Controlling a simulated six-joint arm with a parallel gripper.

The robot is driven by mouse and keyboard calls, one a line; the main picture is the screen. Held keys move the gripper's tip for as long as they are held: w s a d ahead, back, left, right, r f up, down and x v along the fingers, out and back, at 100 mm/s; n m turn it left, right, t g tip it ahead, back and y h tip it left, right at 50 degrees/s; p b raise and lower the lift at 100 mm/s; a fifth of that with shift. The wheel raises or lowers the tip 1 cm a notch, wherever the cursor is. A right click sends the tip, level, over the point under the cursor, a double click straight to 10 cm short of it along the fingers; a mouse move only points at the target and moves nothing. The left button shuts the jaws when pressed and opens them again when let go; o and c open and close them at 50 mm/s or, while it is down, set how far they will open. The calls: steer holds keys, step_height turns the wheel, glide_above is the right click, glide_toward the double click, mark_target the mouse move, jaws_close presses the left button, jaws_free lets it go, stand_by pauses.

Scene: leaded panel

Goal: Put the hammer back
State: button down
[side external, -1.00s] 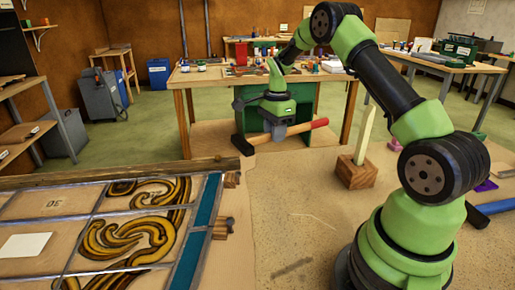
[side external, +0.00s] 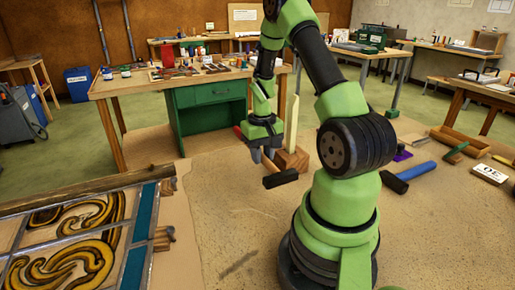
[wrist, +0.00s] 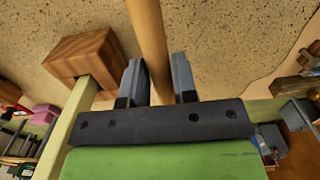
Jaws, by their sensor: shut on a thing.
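My gripper (side external: 263,156) is shut on the hammer and holds it above the bench. The hammer's black head (side external: 281,179) points to the lower right, and its red grip end (side external: 238,131) shows at the upper left, partly hidden by my gripper. In the wrist view the wooden handle (wrist: 148,35) runs between the two fingers of my gripper (wrist: 158,78). A second hammer, with a blue handle and black head (side external: 395,183), lies on the bench to the right of my arm.
A wooden block (side external: 293,159) with an upright pale strip (side external: 292,120) stands close to my gripper; the block also shows in the wrist view (wrist: 85,52). The leaded panel (side external: 85,235) lies at left. Tools and a tray (side external: 458,141) lie at right. The bench's middle is bare.

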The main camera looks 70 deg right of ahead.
steer(key=shift+f, duration=3.2)
steer(key=c, duration=0.8)
jaws_free()
steer(key=shift+r, duration=0.1)
